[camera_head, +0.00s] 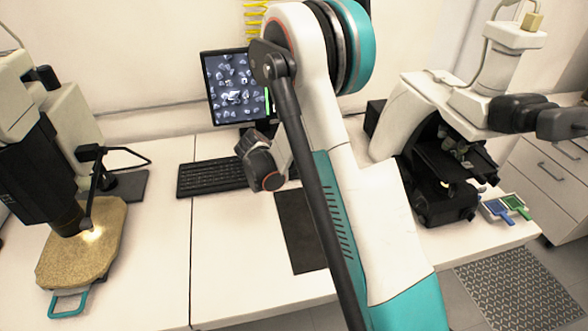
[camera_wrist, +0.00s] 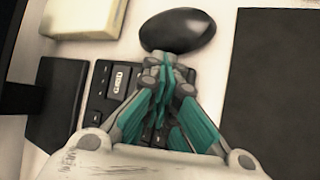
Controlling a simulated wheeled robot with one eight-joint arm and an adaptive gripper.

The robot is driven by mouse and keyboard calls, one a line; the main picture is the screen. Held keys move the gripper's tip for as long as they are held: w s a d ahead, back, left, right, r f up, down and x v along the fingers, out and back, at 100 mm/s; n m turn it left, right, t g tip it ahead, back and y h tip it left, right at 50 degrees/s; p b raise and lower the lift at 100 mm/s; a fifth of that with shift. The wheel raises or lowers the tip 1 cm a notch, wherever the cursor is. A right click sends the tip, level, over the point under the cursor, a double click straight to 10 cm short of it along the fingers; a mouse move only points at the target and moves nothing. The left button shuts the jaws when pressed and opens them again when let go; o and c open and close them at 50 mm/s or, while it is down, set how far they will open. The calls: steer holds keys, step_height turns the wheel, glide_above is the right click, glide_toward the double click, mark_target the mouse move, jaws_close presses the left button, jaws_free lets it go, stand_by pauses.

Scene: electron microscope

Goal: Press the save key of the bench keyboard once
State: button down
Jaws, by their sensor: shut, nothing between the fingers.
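The black bench keyboard (camera_head: 212,177) lies on the white bench below the monitor; my arm covers its right end in the head view. In the wrist view the keyboard (camera_wrist: 98,108) shows partly, with a larger key (camera_wrist: 119,79) bearing a pale-outlined label just left of my fingers. The label is too blurred to read surely. My gripper (camera_wrist: 165,62) is shut and empty, with its teal and grey fingers together over the keyboard's end. I cannot tell whether the fingertips touch a key. In the head view the fingers are hidden behind my arm.
A dark mouse (camera_wrist: 178,31) lies just beyond my fingertips. A black mat (camera_wrist: 275,85) lies to the right. The monitor (camera_head: 235,88) stands behind the keyboard. Microscopes stand at the left (camera_head: 40,150) and right (camera_head: 440,120). Bare bench (camera_head: 235,250) lies in front of the keyboard.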

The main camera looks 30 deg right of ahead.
mark_target(296, 171)
steer(key=shift+r, duration=0.1)
steer(key=shift+r+p, duration=0.45)
steer(key=shift+r, duration=0.3)
step_height(296, 171, up, 5)
steer(key=p, duration=0.3)
stand_by(0.3)
steer(key=shift+r, duration=0.1)
stand_by(0.5)
